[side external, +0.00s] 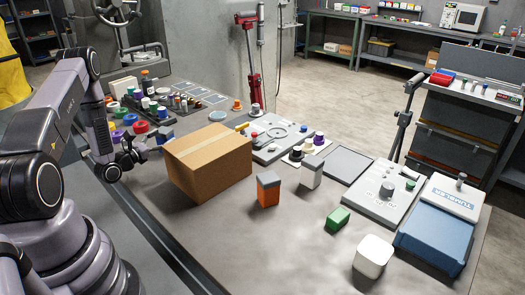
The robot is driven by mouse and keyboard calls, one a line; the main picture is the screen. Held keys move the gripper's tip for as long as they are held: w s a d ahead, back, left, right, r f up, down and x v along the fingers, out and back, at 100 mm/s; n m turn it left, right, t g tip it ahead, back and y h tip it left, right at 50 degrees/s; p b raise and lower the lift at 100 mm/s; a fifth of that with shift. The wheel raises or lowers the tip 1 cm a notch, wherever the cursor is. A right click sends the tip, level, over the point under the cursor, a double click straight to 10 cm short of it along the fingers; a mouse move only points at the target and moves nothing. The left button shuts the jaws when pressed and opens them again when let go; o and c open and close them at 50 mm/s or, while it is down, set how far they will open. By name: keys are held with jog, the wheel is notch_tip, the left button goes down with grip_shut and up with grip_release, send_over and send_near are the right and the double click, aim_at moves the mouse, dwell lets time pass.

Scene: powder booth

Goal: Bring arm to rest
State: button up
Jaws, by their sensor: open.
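My gripper (122,166) hangs at the end of my arm on the left of the side external view. It is over the left edge of the grey work table (305,240), to the left of a closed cardboard box (210,163). Its jaws are small and dark here, open, with nothing seen between them. The gripper appears apart from the box. My arm is bent, with its elbow raised at the upper left.
Several coloured rolls and bottles (135,124) stand behind the gripper. An orange block (268,190), a green block (338,218), a white container (373,256) and a blue tumbler machine (437,232) stand to the right. The table's front middle is clear.

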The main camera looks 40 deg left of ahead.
jog(key=w+d+r+m+h, duration=0.1)
jog(key=d+r+m+h, duration=0.1)
jog(key=r, duration=0.1)
jog(key=w+d+r+m+h, duration=0.2)
jog(key=d+r+h, duration=0.1)
jog(key=w+d+r+m+h, duration=0.1)
jog(key=d+r+m+h, duration=0.1)
jog(key=r, duration=0.1)
jog(key=shift+w+d+h, duration=0.2)
jog(key=shift+d+h, duration=0.1)
jog(key=s+d+r+m+g+h, duration=0.2)
jog(key=d+r+m+g+h, duration=0.75)
jog(key=d, duration=0.55)
jog(key=s+d+r+m+g+y, duration=0.2)
jog(key=s+d+r+m+g, duration=0.3)
jog(key=s+d+m+g, duration=0.35)
jog(key=s+a+r+m+t+y, duration=0.1)
jog(key=s+r+m+t+y, duration=0.1)
jog(key=s+m+y, duration=0.4)
jog(key=s+a+r+m+t+y, duration=0.1)
jog(key=s+r+m+t+y, duration=0.2)
jog(key=s+m+y, duration=0.3)
jog(key=s+m, duration=0.1)
jog(key=s, duration=0.2)
jog(key=shift+s+a, duration=0.15)
jog(key=shift+a, duration=0.1)
